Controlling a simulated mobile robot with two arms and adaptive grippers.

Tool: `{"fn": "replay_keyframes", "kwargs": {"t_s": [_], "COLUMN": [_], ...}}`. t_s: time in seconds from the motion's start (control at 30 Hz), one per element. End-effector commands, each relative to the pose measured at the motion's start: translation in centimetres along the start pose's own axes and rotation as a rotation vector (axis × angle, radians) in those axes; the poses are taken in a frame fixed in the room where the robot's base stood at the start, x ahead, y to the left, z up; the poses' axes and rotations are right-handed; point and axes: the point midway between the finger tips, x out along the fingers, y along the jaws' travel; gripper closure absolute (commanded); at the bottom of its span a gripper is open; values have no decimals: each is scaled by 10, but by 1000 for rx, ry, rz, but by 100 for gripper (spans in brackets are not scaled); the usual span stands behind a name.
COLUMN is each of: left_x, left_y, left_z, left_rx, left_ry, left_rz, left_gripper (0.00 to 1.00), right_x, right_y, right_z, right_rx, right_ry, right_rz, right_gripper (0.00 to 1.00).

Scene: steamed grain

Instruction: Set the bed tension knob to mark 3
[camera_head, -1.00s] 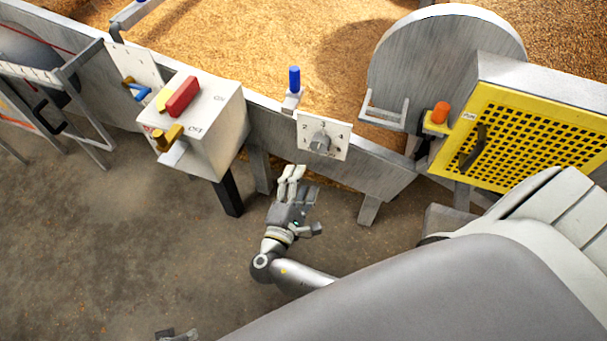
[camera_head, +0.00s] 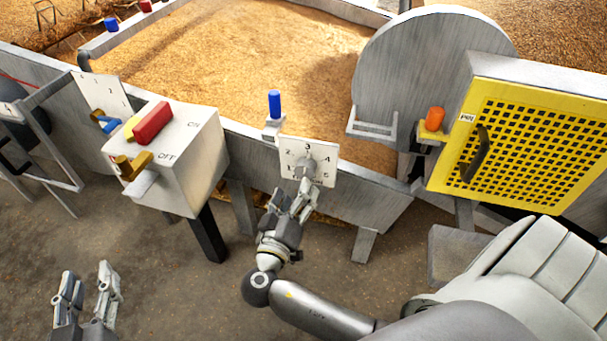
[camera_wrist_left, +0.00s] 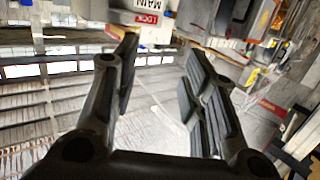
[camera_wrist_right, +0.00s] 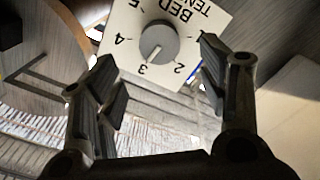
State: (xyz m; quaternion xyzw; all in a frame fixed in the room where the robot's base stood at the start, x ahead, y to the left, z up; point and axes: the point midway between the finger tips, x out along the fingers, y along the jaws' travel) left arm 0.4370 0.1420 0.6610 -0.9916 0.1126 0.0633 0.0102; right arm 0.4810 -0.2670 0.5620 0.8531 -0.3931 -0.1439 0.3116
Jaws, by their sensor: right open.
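The grey bed tension knob (camera_wrist_right: 158,42) sits on a white plate (camera_wrist_right: 195,25) with numbered marks, upside down in the right wrist view. A pale line on the knob seems to point toward about mark 3, but I cannot be sure. In the head view the plate (camera_head: 288,144) is on the trough's front wall, and the knob (camera_head: 305,166) is partly covered by my right gripper. My right gripper (camera_head: 289,193) is open just in front of the plate; the knob shows between its fingers, apparently untouched. My left gripper (camera_head: 88,280) is open and empty, at lower left.
A blue-topped peg (camera_head: 274,104) rises above the plate's left side. A yellow mesh guard (camera_head: 530,145) is at right. The floor (camera_head: 150,250) between my grippers is clear.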

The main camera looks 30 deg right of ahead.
Motion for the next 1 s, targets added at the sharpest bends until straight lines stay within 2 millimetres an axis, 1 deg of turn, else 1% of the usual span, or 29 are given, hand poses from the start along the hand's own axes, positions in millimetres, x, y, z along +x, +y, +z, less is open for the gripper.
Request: {"fn": "replay_keyframes", "kwargs": {"t_s": [0.03, 0.2, 0.3, 0.4, 0.57, 0.8, 0.87, 1.0], "left_x": [1, 2, 2, 2, 1, 1, 1, 1], "left_y": [1, 3, 4, 5, 5, 5, 5, 5], "left_z": [-3, -19, -27, -33, -38, -39, -39, -39], "left_rx": [-1, -2, -3, -3, -4, -4, -4, -4], "left_ry": [24, 107, 150, 183, 207, 210, 210, 209], "left_rz": [2, 7, 9, 11, 12, 12, 12, 12], "left_gripper": [60, 60, 60, 60, 60, 60, 60, 60], "right_x": [12, 44, 59, 70, 78, 78, 78, 78], "right_y": [0, 0, 0, 0, 0, 0, 0, 0], "right_z": [0, 0, 0, 0, 0, 0, 0, 0], "right_rx": [-2, -2, -4, -3, -3, -3, -3, -3], "right_ry": [3, 2, 3, 2, 0, 0, 0, 0], "right_rz": [6, 5, 3, 3, 1, 1, 1, 1], "right_gripper": [33, 33, 33, 33, 33, 33, 39, 57]}}
